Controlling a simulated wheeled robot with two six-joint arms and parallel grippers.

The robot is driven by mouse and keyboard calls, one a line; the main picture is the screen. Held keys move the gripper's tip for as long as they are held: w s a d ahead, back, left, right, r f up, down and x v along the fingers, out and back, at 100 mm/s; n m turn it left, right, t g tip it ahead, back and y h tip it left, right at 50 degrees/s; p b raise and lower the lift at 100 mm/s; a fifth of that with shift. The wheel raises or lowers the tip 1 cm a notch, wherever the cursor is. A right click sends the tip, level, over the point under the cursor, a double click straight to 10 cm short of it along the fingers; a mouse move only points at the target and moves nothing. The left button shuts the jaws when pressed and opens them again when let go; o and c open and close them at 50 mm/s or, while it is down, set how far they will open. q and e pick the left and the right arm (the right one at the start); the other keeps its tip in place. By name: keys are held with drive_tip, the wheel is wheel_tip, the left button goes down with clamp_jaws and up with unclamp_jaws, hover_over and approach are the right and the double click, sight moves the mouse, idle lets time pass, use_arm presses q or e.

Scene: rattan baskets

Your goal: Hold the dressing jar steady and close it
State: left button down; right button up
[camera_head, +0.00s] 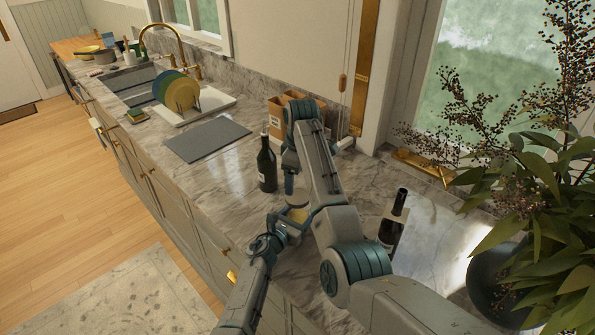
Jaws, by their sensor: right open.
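The dressing jar (298,214) stands on the marble counter, small in view, with yellowish contents and a pale top part. My left gripper (293,224) comes from below, with its fingers on both sides of the jar and seemingly against it. My right arm arches over from the right, and its open gripper (296,190) points down just above the jar, at its top. The arms partly cover the jar. I cannot make out clearly whether the pale part is a separate lid.
A dark bottle (267,164) stands left of the jar, and another bottle (393,222) stands to its right. A cardboard box (277,112) is behind my right arm. A grey mat (206,138) and a dish rack (190,107) are farther left. A leafy plant (540,190) crowds the right.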

sight(297, 196)
drive_tip(key=n, duration=0.2)
drive_tip(key=r+n+g, duration=0.1)
drive_tip(key=n, duration=0.1)
drive_tip(key=shift+r+n+h, duration=0.2)
drive_tip(key=shift+n+h, duration=0.1)
drive_tip(key=shift+n, duration=0.1)
drive_tip(key=shift+f, duration=4.05)
